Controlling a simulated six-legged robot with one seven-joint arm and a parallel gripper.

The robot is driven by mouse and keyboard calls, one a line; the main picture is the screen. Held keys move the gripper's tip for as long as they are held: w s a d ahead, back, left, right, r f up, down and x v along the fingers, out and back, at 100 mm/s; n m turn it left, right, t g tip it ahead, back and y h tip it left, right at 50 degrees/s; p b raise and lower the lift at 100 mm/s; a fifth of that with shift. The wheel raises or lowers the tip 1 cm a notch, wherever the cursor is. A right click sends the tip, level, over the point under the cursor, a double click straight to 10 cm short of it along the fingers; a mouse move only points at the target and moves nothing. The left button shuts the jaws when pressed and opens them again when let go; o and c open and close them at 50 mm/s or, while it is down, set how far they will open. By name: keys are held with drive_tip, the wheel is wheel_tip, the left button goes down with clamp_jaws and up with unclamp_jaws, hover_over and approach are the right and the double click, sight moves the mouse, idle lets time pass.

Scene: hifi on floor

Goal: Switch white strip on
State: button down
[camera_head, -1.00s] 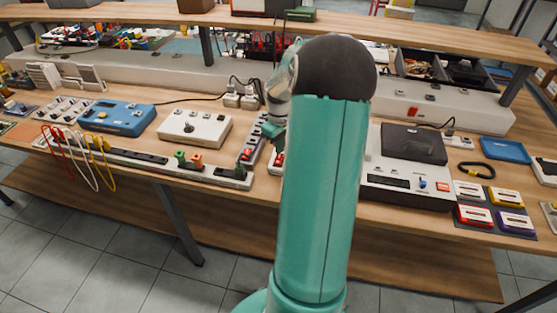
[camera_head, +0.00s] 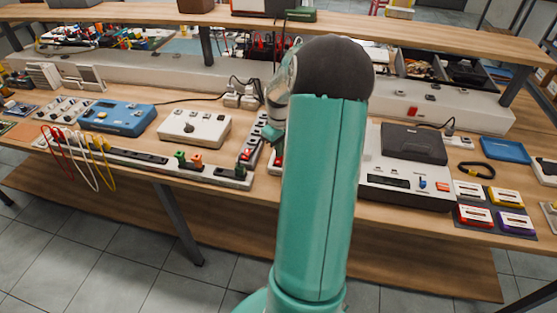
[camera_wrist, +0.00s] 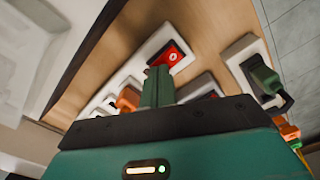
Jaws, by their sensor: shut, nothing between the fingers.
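A white power strip (camera_wrist: 152,42) with a red rocker switch (camera_wrist: 173,58) at its end lies on the wooden bench in the wrist view. An orange plug (camera_wrist: 128,98) sits beyond my fingers. My gripper (camera_wrist: 159,72) is shut and empty, its green fingertips close to the red switch. I cannot tell whether they touch it. In the head view, my gripper (camera_head: 271,133) is above the strips, and the white strip's red switch (camera_head: 278,159) shows beside my arm. The switch's position is unclear.
A darker strip (camera_head: 254,146) with a red switch lies just left. A long strip (camera_head: 150,158) with green and orange plugs runs along the front edge. A white box (camera_head: 195,129) stands left, and a dark-lidded device (camera_head: 408,185) stands right.

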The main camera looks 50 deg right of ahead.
drive_tip(key=shift+f, duration=0.25)
drive_tip(key=shift+r, duration=3.55)
drive_tip(key=shift+a, duration=0.1)
drive_tip(key=w+a+r+t+h, duration=0.1)
drive_tip(key=w+a+r, duration=0.1)
drive_tip(key=a+r, duration=0.65)
drive_tip(key=w+a+r+t+h, duration=0.1)
drive_tip(key=a+r, duration=0.2)
drive_tip(key=a, duration=1)
drive_tip(key=s+a+t, duration=0.1)
drive_tip(key=s+a, duration=0.2)
drive_tip(key=a, duration=0.3)
drive_tip(key=s+a+r+n+t+y, duration=0.1)
drive_tip(key=s+a, duration=0.3)
drive_tip(key=a, duration=0.3)
drive_tip(key=s+a+r+t+y, duration=0.1)
drive_tip(key=s+a, duration=0.2)
drive_tip(key=a, duration=0.3)
drive_tip(key=shift+s+a+r+t, duration=0.2)
drive_tip(key=shift+s+a+t, duration=0.1)
drive_tip(key=shift+a, duration=0.05)
